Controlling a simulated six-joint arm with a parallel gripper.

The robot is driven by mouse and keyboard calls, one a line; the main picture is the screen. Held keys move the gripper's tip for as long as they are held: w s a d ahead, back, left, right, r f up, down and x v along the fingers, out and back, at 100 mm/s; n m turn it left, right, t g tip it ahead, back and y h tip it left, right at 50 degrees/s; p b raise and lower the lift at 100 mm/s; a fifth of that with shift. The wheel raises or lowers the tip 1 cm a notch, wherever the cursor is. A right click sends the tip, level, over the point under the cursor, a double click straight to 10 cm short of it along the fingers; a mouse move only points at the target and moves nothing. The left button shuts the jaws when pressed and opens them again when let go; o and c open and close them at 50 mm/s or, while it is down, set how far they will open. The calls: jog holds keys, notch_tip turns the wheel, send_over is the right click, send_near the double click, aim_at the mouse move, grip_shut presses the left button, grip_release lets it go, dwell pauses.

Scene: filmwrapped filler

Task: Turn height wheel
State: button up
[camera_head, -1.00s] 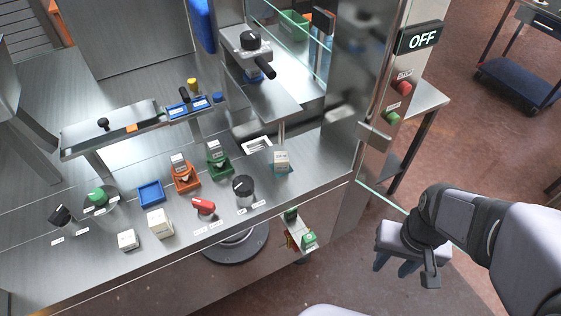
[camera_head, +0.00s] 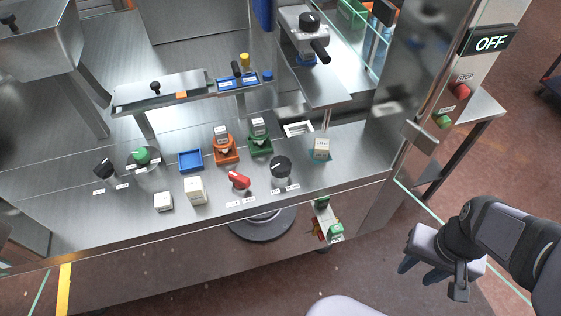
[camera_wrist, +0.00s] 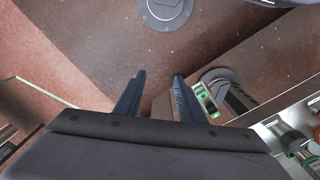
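Several knobs could be the height wheel; their labels are too small to read. A black round knob (camera_head: 281,166) stands on the steel bench's front strip, right of a red lever knob (camera_head: 238,180). A black knob (camera_head: 309,21) tops a grey block with a black handle, further back. A green-topped dial (camera_head: 142,156) and a tilted black knob (camera_head: 103,167) are at the left. My gripper (camera_head: 418,268) is at the lower right, off the bench, apart from all knobs. In the wrist view my gripper (camera_wrist: 159,76) has its fingers apart with nothing between them, above the floor.
The bench (camera_head: 90,214) carries white boxes (camera_head: 194,189), a blue tray (camera_head: 190,161), and orange (camera_head: 226,149) and green (camera_head: 261,143) holders. A steel post with an OFF sign (camera_head: 490,42) and red and green buttons stands at the right. Open floor lies around my gripper.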

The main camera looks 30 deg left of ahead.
jog(key=o, duration=0.7)
jog(key=shift+w, duration=0.15)
jog(key=shift+o, duration=0.2)
jog(key=w+a+r+n, duration=0.2)
jog(key=w+a+n, duration=0.25)
jog(key=w, duration=0.25)
notch_tip(320, 180, up, 2)
jog(key=n+b, duration=0.2)
jog(key=n, duration=1.5)
send_over(281, 163)
jog(key=shift+d, duration=0.2)
jog(key=shift+a+n, duration=0.25)
jog(key=shift+a, duration=0.05)
jog(key=shift+f+p, duration=1.4)
jog(key=shift+f, duration=2.25)
jog(key=c, duration=1)
